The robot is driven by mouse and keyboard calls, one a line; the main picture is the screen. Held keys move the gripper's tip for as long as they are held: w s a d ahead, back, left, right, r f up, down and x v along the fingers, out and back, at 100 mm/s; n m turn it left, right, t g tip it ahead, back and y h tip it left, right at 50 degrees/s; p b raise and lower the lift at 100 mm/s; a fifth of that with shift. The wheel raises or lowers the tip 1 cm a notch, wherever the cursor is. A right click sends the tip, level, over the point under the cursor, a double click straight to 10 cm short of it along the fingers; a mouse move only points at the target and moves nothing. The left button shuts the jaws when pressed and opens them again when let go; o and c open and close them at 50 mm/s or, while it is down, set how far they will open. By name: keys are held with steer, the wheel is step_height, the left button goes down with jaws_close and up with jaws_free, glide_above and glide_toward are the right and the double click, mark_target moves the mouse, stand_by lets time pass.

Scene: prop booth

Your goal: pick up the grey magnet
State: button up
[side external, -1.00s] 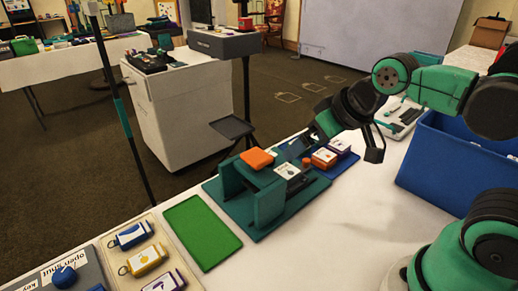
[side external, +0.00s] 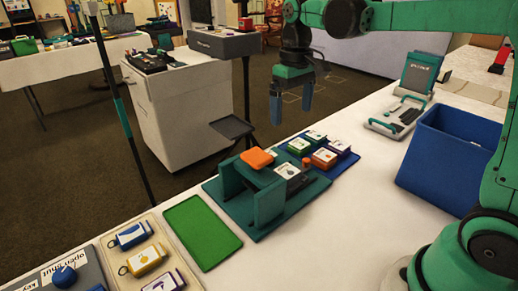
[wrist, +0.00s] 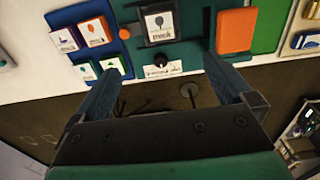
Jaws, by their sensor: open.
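The dark grey magnet (side external: 294,182) with a white picture label lies on the teal stand, beside its orange block. It also shows in the wrist view (wrist: 146,34), near the top middle, with a balloon picture on its label. My gripper (side external: 291,106) hangs pointing down above and behind the stand, well clear of the magnet. Its two blue fingers are spread apart with nothing between them. In the wrist view my gripper (wrist: 161,68) shows the fingers apart, with the magnet beyond their tips.
Several coloured labelled magnets sit on a blue board (wrist: 75,14) beside the stand (side external: 269,205). An orange block (side external: 257,157) lies on the stand. A green mat (side external: 203,231) is to the left, a blue bin (side external: 450,165) to the right. The table's far edge is close behind the stand.

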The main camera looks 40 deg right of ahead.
mark_target(287, 171)
step_height(287, 171, down, 15)
steer(key=shift+s+f, duration=0.1)
steer(key=shift+f, duration=0.05)
steer(key=c, duration=1.3)
steer(key=shift+c, duration=0.2)
